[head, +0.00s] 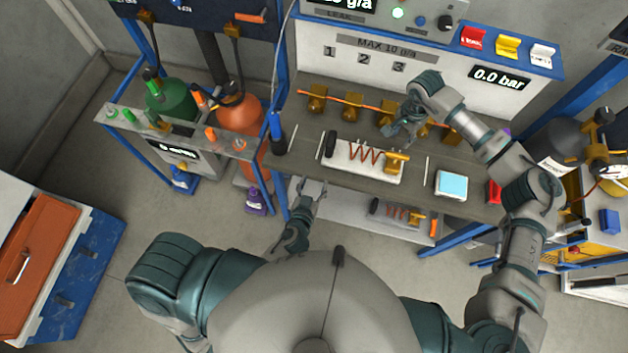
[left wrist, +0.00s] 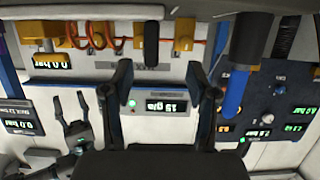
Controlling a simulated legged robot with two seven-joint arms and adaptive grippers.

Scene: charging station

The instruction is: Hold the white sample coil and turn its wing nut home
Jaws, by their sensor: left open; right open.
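The white sample coil (head: 345,168) lies on the grey bench in the head view, a white base with a copper spiral. A black cylinder (head: 330,144) is at its left end and a brass fitting (head: 397,161) at its right; I cannot make out the wing nut. My left gripper (head: 312,185) is open and empty, at the bench's front edge, below and left of the coil and apart from it. My right gripper (head: 394,138) is open, above and behind the coil's right end, near the brass blocks. The left wrist view shows the left fingers spread (left wrist: 158,82).
Brass blocks (head: 386,119) on an orange line stand along the panel behind the coil. A light-blue pad (head: 452,185) lies right of it. A blue-topped bottle (head: 277,135) stands left. Another coil (head: 400,214) lies on the lower shelf. Green and orange cylinders (head: 240,118) stand left.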

